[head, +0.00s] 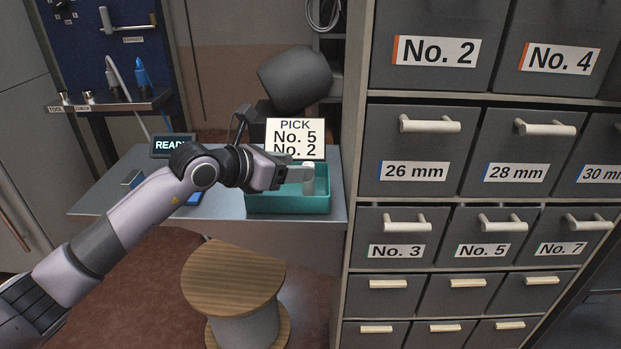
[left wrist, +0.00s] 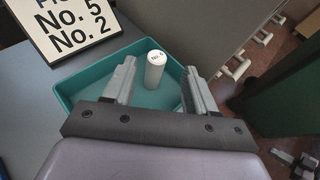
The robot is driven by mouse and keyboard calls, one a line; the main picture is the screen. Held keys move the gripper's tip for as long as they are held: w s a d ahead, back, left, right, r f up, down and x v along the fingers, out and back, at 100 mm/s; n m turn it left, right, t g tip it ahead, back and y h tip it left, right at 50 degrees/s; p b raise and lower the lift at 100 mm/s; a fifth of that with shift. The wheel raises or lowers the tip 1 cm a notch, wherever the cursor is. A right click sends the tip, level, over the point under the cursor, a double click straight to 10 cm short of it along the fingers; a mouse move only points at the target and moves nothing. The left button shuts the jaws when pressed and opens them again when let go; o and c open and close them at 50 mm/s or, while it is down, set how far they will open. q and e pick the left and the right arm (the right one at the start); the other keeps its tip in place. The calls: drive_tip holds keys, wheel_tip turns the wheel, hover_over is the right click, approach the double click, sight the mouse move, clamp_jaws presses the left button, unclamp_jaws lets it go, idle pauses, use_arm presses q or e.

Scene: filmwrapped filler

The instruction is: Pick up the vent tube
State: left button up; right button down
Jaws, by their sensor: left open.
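A short white upright cylinder, which I take to be the vent tube (head: 308,181), stands in a teal tray (head: 290,205) on the grey worktop. My left gripper (head: 294,172) reaches in over the tray from the left, close to the tube. In the left wrist view the tube (left wrist: 155,68) shows between the two spread fingers, with its round top facing the camera and dark marks on it. The jaws are open, with visible gaps on both sides of the tube.
A sign reading No. 5 and No. 2 (head: 295,139) stands right behind the tray. A tall drawer cabinet (head: 356,190) rises close on the right. A READY display (head: 172,145) is on the worktop, and a wooden-topped stool (head: 233,275) stands in front.

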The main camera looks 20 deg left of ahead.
sight(308, 164)
use_arm(q)
drive_tip(key=shift+a+p+x, duration=0.2)
drive_tip(key=shift+p+x, duration=0.2)
drive_tip(key=shift+x, duration=2.3)
drive_tip(key=shift+w, duration=0.15)
drive_tip(key=c, duration=1.1)
